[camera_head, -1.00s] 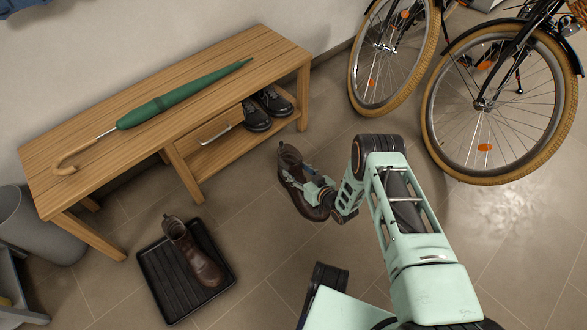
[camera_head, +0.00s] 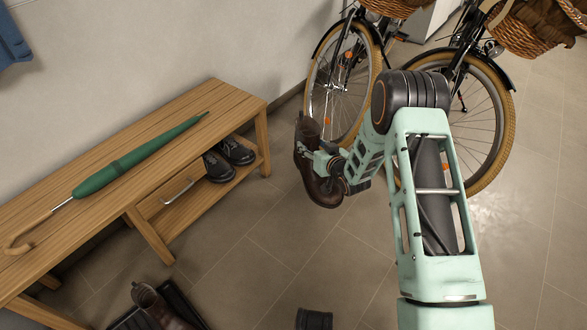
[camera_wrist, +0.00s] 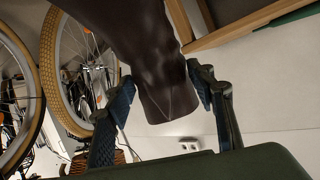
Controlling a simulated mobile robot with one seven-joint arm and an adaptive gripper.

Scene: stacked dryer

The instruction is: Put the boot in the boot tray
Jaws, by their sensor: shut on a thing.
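A dark brown boot (camera_head: 312,160) is in my gripper (camera_head: 325,166), held off the floor to the right of the bench in the head view. Its shaft points up and its toe down toward the lower right. In the wrist view the boot (camera_wrist: 165,75) fills the upper middle, between the two blue-padded fingers of my gripper (camera_wrist: 165,98). The black boot tray (camera_head: 190,300) is at the bottom left of the head view, mostly cut off by the frame edge. A second brown boot (camera_head: 158,308) stands in it.
A wooden bench (camera_head: 90,180) bears a green umbrella (camera_head: 145,157); black shoes (camera_head: 222,163) sit on its lower shelf. Bicycles (camera_head: 340,85) with wicker baskets (camera_head: 530,28) stand at the back. The floor (camera_head: 265,250) between bench and arm is clear.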

